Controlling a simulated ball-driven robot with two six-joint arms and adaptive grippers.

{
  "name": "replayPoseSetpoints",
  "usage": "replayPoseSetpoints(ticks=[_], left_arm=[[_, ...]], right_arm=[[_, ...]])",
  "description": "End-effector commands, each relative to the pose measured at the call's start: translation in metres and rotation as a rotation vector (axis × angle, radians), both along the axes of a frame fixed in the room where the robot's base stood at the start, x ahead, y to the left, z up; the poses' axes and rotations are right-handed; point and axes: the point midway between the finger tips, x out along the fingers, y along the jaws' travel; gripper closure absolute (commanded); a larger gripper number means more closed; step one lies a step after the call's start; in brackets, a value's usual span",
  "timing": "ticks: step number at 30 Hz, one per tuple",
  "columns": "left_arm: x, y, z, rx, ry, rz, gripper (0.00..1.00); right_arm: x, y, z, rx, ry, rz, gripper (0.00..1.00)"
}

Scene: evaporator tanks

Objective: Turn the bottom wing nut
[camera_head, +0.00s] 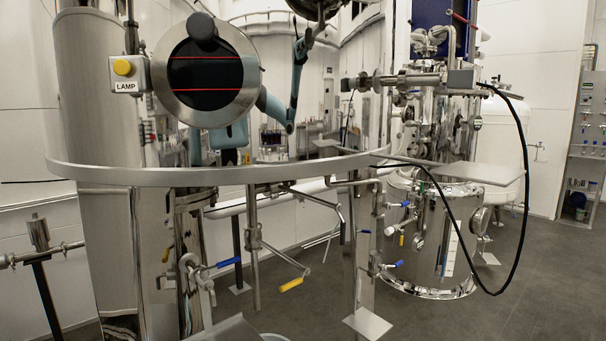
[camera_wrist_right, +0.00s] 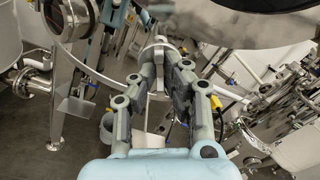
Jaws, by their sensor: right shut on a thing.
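In the right wrist view my right gripper (camera_wrist_right: 158,78) is shut on a small pale metal piece (camera_wrist_right: 156,51). It appears to be the bottom wing nut, but its wings are largely hidden between the fingers. Just above it is the metal rim (camera_wrist_right: 225,30) of a dark round opening. In the head view the round porthole (camera_head: 205,72), with a dark center and a polished metal rim, is on the tank at upper left. Light blue arm parts of mine show behind and below its right edge. The right fingers cannot be made out there. My left gripper is not in view.
A LAMP box (camera_head: 128,74) with a yellow button is left of the porthole. A curved metal rail (camera_head: 230,176) crosses below it. Pipes and a yellow-handled valve (camera_head: 291,284) are under the rail. A second steel tank (camera_head: 430,240) stands right, with a hanging black cable (camera_head: 524,200).

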Motion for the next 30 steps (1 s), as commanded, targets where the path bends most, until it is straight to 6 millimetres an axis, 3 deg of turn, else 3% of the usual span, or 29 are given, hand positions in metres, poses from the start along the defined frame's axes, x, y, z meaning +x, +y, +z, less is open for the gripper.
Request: replayPoseSetpoints(ticks=[10, 16, 24, 30], left_arm=[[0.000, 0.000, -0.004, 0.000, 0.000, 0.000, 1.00], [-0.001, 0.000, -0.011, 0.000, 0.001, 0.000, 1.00], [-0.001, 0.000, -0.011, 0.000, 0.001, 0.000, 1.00], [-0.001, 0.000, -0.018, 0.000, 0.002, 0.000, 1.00]], right_arm=[[0.000, 0.000, 0.001, -0.057, -0.054, -0.001, 1.00], [0.000, -0.001, 0.001, -0.192, -0.170, -0.002, 1.00], [0.000, -0.001, 0.002, -0.209, -0.185, -0.002, 1.00], [0.000, -0.001, 0.001, -0.342, -0.300, -0.002, 1.00]])
